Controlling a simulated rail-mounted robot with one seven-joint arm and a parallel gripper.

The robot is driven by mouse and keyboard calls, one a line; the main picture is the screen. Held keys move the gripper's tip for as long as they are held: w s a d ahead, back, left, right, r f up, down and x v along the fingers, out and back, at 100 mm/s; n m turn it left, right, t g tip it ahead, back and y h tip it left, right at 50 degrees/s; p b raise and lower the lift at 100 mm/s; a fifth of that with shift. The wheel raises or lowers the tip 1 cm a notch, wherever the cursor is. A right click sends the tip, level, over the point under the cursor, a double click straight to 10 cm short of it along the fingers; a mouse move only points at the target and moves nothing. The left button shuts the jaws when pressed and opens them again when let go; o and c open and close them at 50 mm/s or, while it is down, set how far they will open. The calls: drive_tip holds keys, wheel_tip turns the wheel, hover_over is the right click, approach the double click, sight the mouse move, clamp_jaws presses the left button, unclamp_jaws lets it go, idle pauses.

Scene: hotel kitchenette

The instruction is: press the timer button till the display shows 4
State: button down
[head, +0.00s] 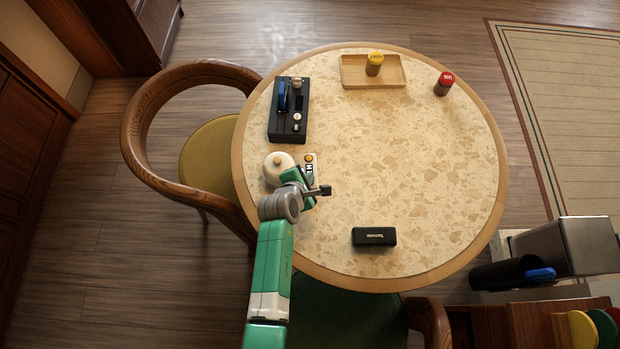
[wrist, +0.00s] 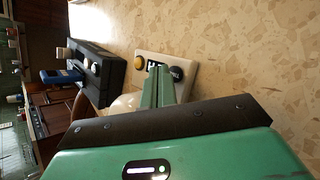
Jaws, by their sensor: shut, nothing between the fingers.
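The timer is a small pale panel (wrist: 187,66) on the round table, with a yellow button (wrist: 140,62), a black-and-white display (wrist: 154,66) and a dark round button or knob (wrist: 177,74). In the head view its yellow button (head: 309,157) and display (head: 309,168) show just beyond my gripper (head: 306,180). My gripper is shut and empty; its green fingers also show in the wrist view (wrist: 159,72), in front of the panel. They partly cover the display, and I cannot read its digit. I cannot tell whether the fingertips touch the panel.
A pale lidded pot (head: 272,173) stands close left of the timer. A black holder (head: 287,122) is behind it. A wooden tray (head: 350,82) with a yellow-lidded jar, a red-capped jar (head: 443,84) and a black case (head: 374,237) stand farther off. The table's middle is clear.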

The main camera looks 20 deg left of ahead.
wheel_tip(320, 180, up, 5)
drive_tip(key=p, duration=0.5)
drive_tip(key=shift+r, duration=0.1)
idle(2.2)
